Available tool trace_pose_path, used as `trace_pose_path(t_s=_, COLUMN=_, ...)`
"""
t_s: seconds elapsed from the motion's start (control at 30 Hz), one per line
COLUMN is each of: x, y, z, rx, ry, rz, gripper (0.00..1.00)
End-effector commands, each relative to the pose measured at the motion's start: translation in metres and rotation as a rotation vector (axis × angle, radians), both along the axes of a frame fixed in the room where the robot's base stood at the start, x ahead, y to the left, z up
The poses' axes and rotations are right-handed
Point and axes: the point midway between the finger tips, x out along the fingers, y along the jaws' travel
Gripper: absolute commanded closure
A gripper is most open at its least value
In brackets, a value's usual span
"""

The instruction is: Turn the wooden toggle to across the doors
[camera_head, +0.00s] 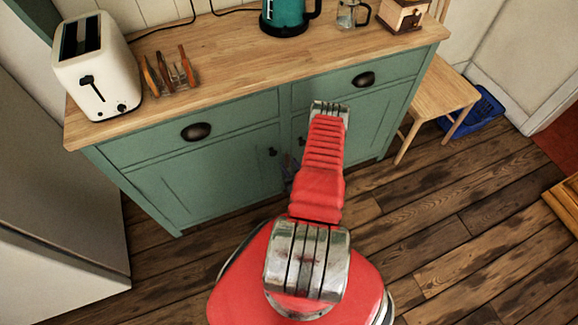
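The green cabinet doors stand under the worktop, a left door (215,175) and a right door (365,130), each with a small dark knob near the middle, the left knob (272,152) and the right knob (300,141). My red arm rises in front of the cabinet and covers much of the right door's inner side. I cannot make out the wooden toggle; it may be behind the arm. A small dark, bluish shape shows at the arm's left edge, low by the door seam; it may be part of my gripper, but its fingers are not clear.
Two drawers with dark cup pulls (196,131) sit above the doors. The wooden worktop (230,70) holds a toaster (95,65), a toast rack, a teal kettle (287,15) and a grinder. A wooden stool (440,92) stands right, a pale appliance (50,200) left.

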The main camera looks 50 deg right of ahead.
Motion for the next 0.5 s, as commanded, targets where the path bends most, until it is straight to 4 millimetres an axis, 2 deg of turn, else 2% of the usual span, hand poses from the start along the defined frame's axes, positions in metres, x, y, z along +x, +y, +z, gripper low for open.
trace_pose_path(t_s=0.33, x=0.0032, y=-0.0018, z=-0.0013, rx=0.0, ry=0.0, rz=0.0, gripper=0.62)
trace_pose_path(t_s=0.5, x=0.0032, y=-0.0018, z=-0.0012, rx=-0.001, ry=-0.001, rz=0.0, gripper=0.74)
